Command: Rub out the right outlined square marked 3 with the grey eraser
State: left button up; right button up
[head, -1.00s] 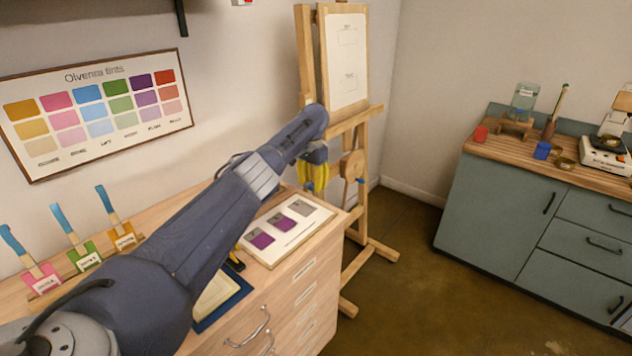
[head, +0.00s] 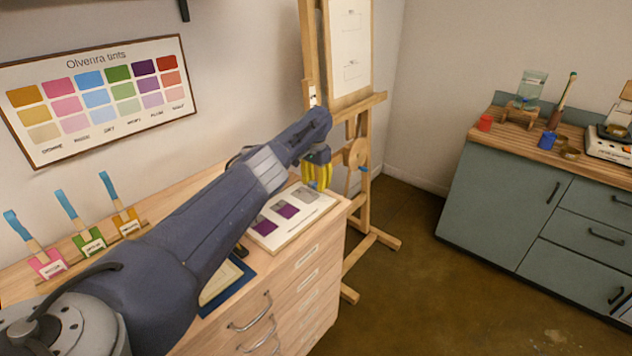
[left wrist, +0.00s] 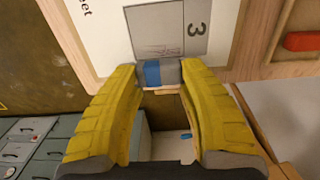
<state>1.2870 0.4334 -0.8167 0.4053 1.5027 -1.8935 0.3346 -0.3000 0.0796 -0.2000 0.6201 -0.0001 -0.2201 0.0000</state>
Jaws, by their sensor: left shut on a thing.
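My left gripper (head: 317,178) is shut on the grey eraser (left wrist: 170,73), which has a blue band (left wrist: 152,73), in the left wrist view. The eraser is at the edge of the right square marked 3 (left wrist: 158,40), whose pale area carries faint thin marks beside a darker grey label. I cannot tell whether eraser and surface touch. In the head view the square (head: 306,195) shows pale grey on the white board (head: 285,235), right of two squares with purple fill (head: 288,211). The fingers hang over the board's far right end. My right gripper is out of view.
A wooden easel (head: 345,110) with a paper sheet stands close behind the gripper. A blue-edged mat (head: 228,290) lies on the drawer cabinet, left of the board. A teal cabinet (head: 510,200) is across the floor.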

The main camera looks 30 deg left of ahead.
pick_arm(q)
jog(key=shift+s+f, duration=0.1)
jog(key=shift+s, duration=0.05)
dwell(0.4)
jog(key=shift+s+a+f, duration=0.1)
jog(key=shift+s, duration=0.55)
jog(key=shift+s+a, duration=0.1)
jog(key=shift+s, duration=0.5)
jog(key=shift+w+d+f, duration=0.1)
jog(key=shift+w+d, duration=0.1)
jog(key=shift+w, duration=1.15)
jog(key=shift+f, duration=0.2)
